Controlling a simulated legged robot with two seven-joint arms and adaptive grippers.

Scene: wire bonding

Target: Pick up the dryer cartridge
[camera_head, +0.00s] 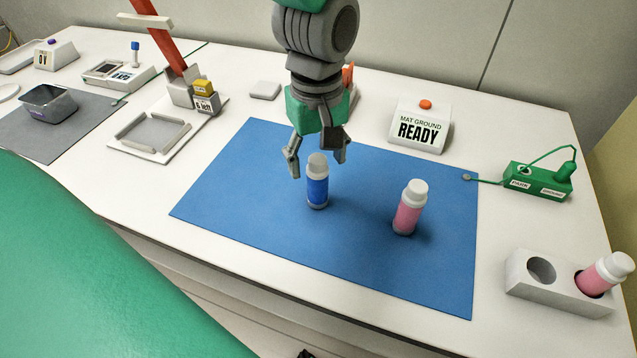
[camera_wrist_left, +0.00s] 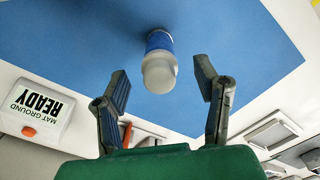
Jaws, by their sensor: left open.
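A blue cartridge (camera_head: 317,187) with a pale cap stands upright on the blue mat (camera_head: 250,190). A pink cartridge (camera_head: 408,212) with a white cap stands to its right on the mat. Another pink cartridge (camera_head: 602,275) leans in the right hole of a white holder. Which one is the dryer cartridge, no readable label tells. My left gripper (camera_head: 317,162) is open, by the blue cartridge's cap. In the left wrist view the blue cartridge (camera_wrist_left: 160,60) shows between and beyond the spread fingers (camera_wrist_left: 163,82), with a gap on both sides. My right gripper is not in view.
The white holder (camera_head: 526,283) has an empty left hole. A MAT GROUND READY box (camera_head: 420,128) stands behind the mat, and a green box (camera_head: 535,180) with a cord is at right. A white fixture (camera_head: 165,150) is left of the mat. The mat's front is clear.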

